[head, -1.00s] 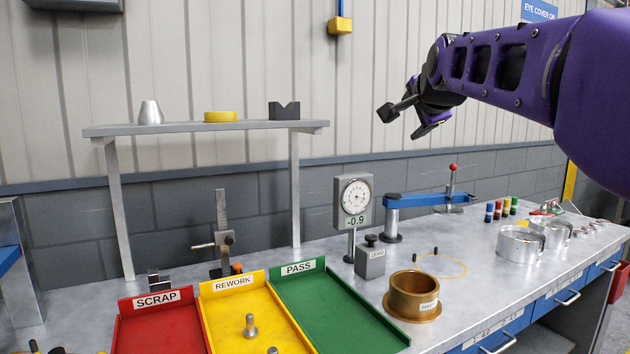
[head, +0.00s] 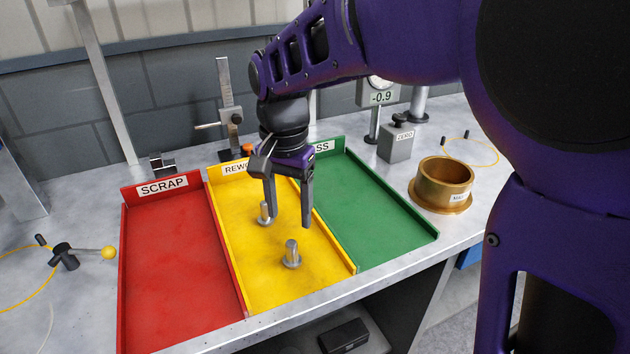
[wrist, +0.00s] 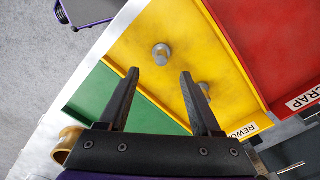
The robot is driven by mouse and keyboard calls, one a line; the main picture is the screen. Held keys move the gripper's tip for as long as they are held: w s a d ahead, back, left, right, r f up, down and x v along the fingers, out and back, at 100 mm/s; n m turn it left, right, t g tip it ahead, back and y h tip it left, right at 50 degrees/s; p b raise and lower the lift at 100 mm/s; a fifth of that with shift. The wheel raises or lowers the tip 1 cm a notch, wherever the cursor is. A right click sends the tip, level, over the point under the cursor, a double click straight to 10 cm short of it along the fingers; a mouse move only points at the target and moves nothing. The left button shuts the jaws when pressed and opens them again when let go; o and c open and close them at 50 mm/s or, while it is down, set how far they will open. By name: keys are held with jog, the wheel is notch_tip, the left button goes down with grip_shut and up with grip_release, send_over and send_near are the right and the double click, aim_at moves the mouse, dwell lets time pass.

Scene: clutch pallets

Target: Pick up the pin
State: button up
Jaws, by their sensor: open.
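Two grey metal pins stand upright in the yellow REWORK tray (head: 262,285). The nearer pin (head: 291,255) is near the tray's middle. The farther pin (head: 265,213) is beside my gripper's left finger in the head view. My gripper (head: 289,218) is open and empty, pointing down over the yellow tray. In the wrist view, the nearer pin (wrist: 161,54) shows just beyond the gap between the fingertips (wrist: 160,73). The farther pin (wrist: 204,90) is partly hidden behind the right finger there. Neither pin is between the fingers.
The red SCRAP tray (head: 125,270) lies left and the green PASS tray (head: 425,232) right, with raised walls between. A bronze flanged ring (head: 445,183), a ZERO block (head: 396,145) and a dial gauge (head: 382,98) stand to the right. A height gauge (head: 226,100) stands behind.

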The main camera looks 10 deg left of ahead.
aim_at(291, 243)
jog(key=f+b, duration=0.1)
jog(key=f, duration=0.9)
jog(key=shift+w+a+f+b, duration=0.1)
jog(key=shift+w+f+b, duration=0.1)
jog(key=shift+f+b, duration=0.2)
jog(key=shift+c, duration=0.3)
jog(key=shift+r, duration=0.1)
grip_shut()
